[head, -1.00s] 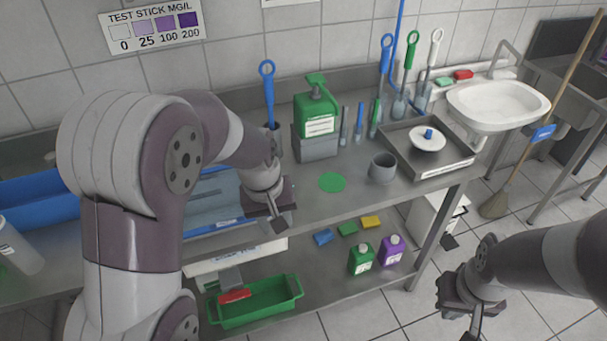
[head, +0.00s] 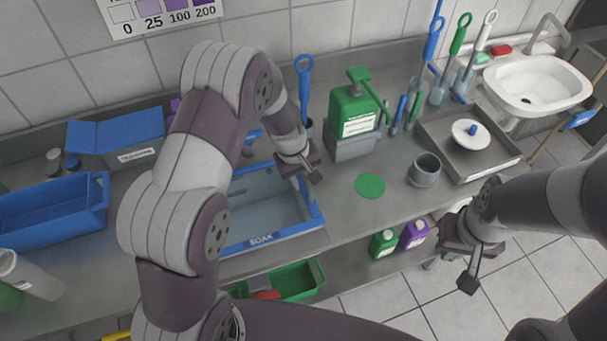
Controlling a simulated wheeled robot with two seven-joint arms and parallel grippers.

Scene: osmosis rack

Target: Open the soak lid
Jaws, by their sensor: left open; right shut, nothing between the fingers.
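The soak basin (head: 262,240) is set in the bench, with a blue rim marked SOAK on its front edge. Its grey-blue inside shows, but my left arm covers its left part and back. I cannot make out a lid clearly; a small blue part (head: 252,137) shows behind my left arm at the back of the basin. My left gripper (head: 313,178) is open and empty above the basin's right rear corner. My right gripper (head: 468,268) is shut and empty, in front of the bench at the right, far from the basin.
A green bottle (head: 353,112) on a grey block, a green disc (head: 370,186) and a grey cup (head: 424,170) stand right of the basin. A blue bin (head: 50,212) is at the left. A tray (head: 490,160) and sink (head: 535,85) are at the right.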

